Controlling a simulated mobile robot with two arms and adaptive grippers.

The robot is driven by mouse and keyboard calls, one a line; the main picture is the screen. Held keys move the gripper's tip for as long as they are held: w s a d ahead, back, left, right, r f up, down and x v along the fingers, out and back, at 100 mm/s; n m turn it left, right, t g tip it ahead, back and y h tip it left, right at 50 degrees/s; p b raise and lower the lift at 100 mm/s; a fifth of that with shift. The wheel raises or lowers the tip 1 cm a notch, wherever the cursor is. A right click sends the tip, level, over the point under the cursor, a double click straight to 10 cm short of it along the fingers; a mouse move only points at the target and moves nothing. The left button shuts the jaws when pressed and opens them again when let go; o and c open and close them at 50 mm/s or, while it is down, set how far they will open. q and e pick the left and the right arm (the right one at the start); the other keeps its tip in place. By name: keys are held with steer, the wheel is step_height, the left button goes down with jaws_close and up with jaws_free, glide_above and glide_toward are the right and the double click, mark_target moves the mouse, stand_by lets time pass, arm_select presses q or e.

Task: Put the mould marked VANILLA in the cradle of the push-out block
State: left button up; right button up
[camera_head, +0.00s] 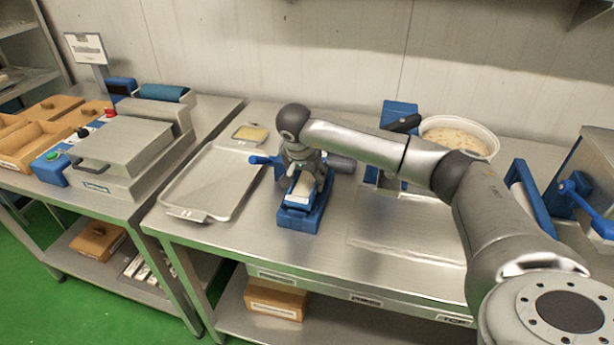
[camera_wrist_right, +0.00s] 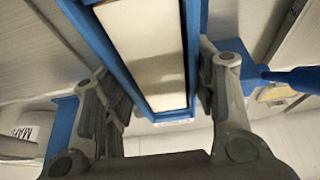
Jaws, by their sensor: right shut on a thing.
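The push-out block (camera_head: 296,220) is a blue piece on the middle bench, with a blue lever (camera_head: 265,160) on its left. My right gripper (camera_head: 305,178) is right over it, pointing down. It is shut on a narrow mould (camera_head: 303,187) with a pale filling, lined up with the block's length. In the right wrist view the mould (camera_wrist_right: 150,50) lies between long blue walls (camera_wrist_right: 192,40), with the fingers (camera_wrist_right: 160,115) on either side. I cannot tell whether it rests fully in the cradle. No VANILLA marking is readable on it. My left gripper is out of view.
A flat metal tray (camera_head: 188,214) and a small dish (camera_head: 250,134) stand left of the block. A white bowl of nougat (camera_head: 460,133) and a blue device (camera_head: 397,112) stand behind my arm.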

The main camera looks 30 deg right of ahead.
steer(key=shift+f+b, duration=0.35)
steer(key=shift+f, duration=0.05)
stand_by(0.9)
steer(key=o, duration=1.3)
steer(key=o, duration=0.4)
steer(key=shift+f, duration=0.1)
steer(key=shift+r+p, duration=2.7)
steer(key=shift+r, duration=1.4)
